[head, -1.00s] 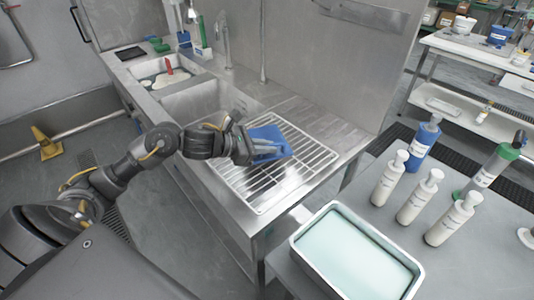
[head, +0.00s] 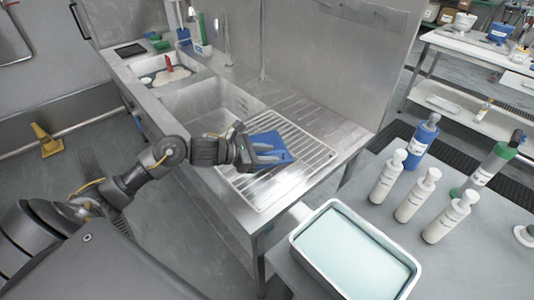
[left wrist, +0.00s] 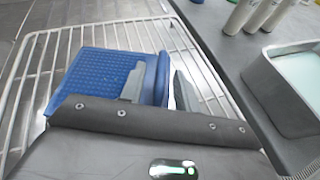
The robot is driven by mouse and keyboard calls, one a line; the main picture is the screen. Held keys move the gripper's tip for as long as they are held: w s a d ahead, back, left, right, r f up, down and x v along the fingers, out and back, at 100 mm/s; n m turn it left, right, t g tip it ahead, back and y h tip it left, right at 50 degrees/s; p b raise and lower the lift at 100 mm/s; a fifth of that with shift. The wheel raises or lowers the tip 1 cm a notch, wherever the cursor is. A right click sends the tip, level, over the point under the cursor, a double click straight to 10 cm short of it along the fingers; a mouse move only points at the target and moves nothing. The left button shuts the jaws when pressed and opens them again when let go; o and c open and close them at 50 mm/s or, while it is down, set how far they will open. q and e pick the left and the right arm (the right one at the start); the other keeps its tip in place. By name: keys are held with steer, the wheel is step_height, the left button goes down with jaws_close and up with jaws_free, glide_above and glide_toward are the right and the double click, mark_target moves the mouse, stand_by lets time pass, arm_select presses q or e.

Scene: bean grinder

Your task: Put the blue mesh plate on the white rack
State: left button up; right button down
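The blue mesh plate (head: 273,143) lies on the white rack (head: 296,184), toward its back. It also shows in the left wrist view (left wrist: 95,75) with bars of the rack (left wrist: 185,45) around it. My left gripper (head: 267,154) is at the plate's near left side. In the left wrist view my left gripper (left wrist: 160,88) has its fingers apart, with the plate's raised blue edge between them. A gap shows between that edge and the right finger. The gripper hides part of the plate. My right gripper is not in view.
The rack lies on a steel counter beside two sinks (head: 205,105). At right, a grey table holds a tray of pale liquid (head: 352,262) and several bottles (head: 388,178). A steel wall (head: 330,60) stands behind the counter.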

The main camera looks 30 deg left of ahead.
arm_select(q)
steer(key=shift+a, duration=0.1)
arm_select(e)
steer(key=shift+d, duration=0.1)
